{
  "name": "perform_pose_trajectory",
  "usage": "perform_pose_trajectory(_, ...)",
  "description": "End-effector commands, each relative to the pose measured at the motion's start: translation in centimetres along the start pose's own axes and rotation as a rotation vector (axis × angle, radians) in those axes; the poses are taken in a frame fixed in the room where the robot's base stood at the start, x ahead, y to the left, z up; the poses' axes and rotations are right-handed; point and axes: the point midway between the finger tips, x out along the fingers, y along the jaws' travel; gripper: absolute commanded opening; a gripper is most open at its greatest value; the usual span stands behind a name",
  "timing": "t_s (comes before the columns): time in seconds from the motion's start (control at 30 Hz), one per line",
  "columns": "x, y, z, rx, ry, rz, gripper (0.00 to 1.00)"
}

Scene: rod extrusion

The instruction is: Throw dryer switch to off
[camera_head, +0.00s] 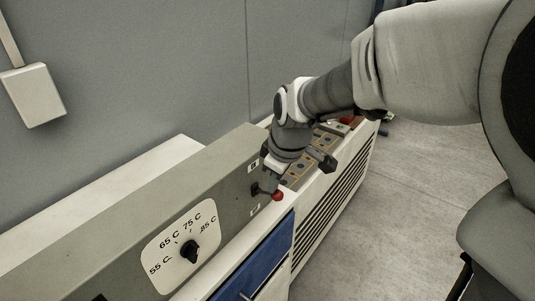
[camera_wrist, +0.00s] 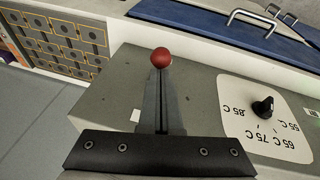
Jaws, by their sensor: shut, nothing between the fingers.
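The dryer switch is a lever with a red ball knob (camera_head: 278,195) on the face of a grey control panel (camera_head: 222,180). My gripper (camera_head: 268,182) is shut and empty, right at the lever beside the knob; I cannot tell whether it touches. In the wrist view the red knob (camera_wrist: 161,57) shows just beyond the tips of my closed fingers (camera_wrist: 161,80), which hide most of the lever. Small white labels sit above (camera_head: 253,163) and below (camera_head: 256,209) the lever, too small to read. I cannot tell the switch position.
A temperature dial (camera_head: 189,251) with a black knob is on the panel left of the switch. Blue drawers (camera_head: 258,263) with handles are below. A perforated yellow-and-grey block (camera_wrist: 60,40) lies beyond the panel. Open floor (camera_head: 400,220) is to the right.

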Motion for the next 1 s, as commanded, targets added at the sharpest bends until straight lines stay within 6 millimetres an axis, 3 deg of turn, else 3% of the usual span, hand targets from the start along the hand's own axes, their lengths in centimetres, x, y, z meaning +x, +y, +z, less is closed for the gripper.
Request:
perform_pose_trajectory(0.03,0.8,-0.1,0.6,0.007,0.021,0.005,0.00)
perform_pose_trajectory(1.0,3.1,-0.9,3.3,0.061,0.442,0.063,0.00)
